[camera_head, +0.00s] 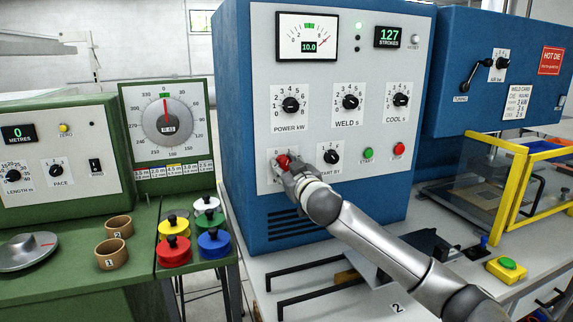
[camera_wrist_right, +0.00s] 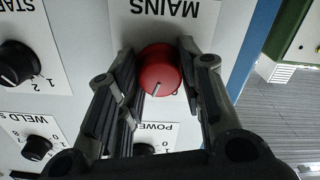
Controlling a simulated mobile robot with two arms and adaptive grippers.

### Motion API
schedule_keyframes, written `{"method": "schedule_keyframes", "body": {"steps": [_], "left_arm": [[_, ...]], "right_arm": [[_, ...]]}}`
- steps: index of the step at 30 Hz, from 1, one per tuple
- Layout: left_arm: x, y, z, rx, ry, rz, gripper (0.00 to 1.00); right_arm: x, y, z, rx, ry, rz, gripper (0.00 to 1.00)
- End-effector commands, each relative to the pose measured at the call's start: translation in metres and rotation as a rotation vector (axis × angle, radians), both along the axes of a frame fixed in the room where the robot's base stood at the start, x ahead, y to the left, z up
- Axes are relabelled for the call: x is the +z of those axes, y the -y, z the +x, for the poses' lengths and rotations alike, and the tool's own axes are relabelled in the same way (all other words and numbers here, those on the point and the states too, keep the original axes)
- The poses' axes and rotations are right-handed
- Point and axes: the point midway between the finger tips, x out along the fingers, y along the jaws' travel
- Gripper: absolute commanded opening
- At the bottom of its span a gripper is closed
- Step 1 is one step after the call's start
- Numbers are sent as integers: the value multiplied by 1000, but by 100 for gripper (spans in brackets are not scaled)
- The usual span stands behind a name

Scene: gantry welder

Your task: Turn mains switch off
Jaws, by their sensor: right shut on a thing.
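The mains switch is a red knob (camera_head: 283,161) on a white plate at the lower left of the blue welder's panel. In the right wrist view, which sees the panel upside down, the red knob (camera_wrist_right: 159,72) sits by the word MAINS, with a pale pointer line toward the picture's bottom. My right gripper (camera_head: 289,169) reaches the knob from the front right and is shut on it, one finger on each side. The gripper hides part of the knob and its plate in the head view. My left gripper is not in view.
The blue welder (camera_head: 240,130) has black knobs for power (camera_head: 291,104), weld and cool above, and a start knob (camera_head: 331,156) close to the right of my gripper. Green (camera_head: 368,153) and red (camera_head: 398,149) buttons sit further right. The meter (camera_head: 307,37) reads 10.0.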

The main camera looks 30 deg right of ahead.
Motion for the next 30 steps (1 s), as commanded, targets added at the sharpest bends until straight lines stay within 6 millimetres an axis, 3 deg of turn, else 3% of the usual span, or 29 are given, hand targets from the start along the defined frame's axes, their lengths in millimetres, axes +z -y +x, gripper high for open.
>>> {"method": "schedule_keyframes", "body": {"steps": [18,30], "left_arm": [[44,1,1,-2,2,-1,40],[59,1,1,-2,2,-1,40]], "right_arm": [[2,1,0,0,-135,-550,11],[1,0,0,0,-190,-782,11]]}}
